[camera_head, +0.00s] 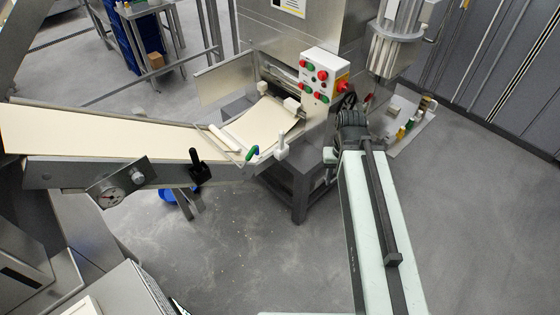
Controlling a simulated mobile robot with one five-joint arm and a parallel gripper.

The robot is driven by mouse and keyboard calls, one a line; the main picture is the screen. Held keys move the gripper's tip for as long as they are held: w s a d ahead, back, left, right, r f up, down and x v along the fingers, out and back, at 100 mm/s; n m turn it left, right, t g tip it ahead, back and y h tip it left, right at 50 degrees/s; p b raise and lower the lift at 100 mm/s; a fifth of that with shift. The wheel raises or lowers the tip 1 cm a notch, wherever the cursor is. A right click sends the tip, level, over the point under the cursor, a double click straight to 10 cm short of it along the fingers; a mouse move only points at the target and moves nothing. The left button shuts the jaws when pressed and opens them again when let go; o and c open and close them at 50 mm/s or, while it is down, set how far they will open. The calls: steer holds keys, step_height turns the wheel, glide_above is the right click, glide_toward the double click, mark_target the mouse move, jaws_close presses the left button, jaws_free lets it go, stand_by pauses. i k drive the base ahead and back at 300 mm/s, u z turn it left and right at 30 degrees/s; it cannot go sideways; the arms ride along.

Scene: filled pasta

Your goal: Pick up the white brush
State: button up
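A small white upright piece (282,147) stands at the right end of the dough conveyor, by the machine's infeed. It may be the white brush, but it is too small to be sure. A white roller-like bar (223,138) lies across the conveyor to its left.
The steel pasta machine (300,40) stands at the back centre with a red-and-green button box (322,75). A side shelf (412,130) right of my gripper holds several small items, too small to identify. The floor (480,220) at right is clear.

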mark_target(281, 133)
steer(key=k, duration=0.55)
steer(key=z, duration=1.4)
steer(key=i, duration=1.6)
steer(key=u, duration=3.55)
steer(key=i, duration=1.05)
steer(key=z, duration=0.05)
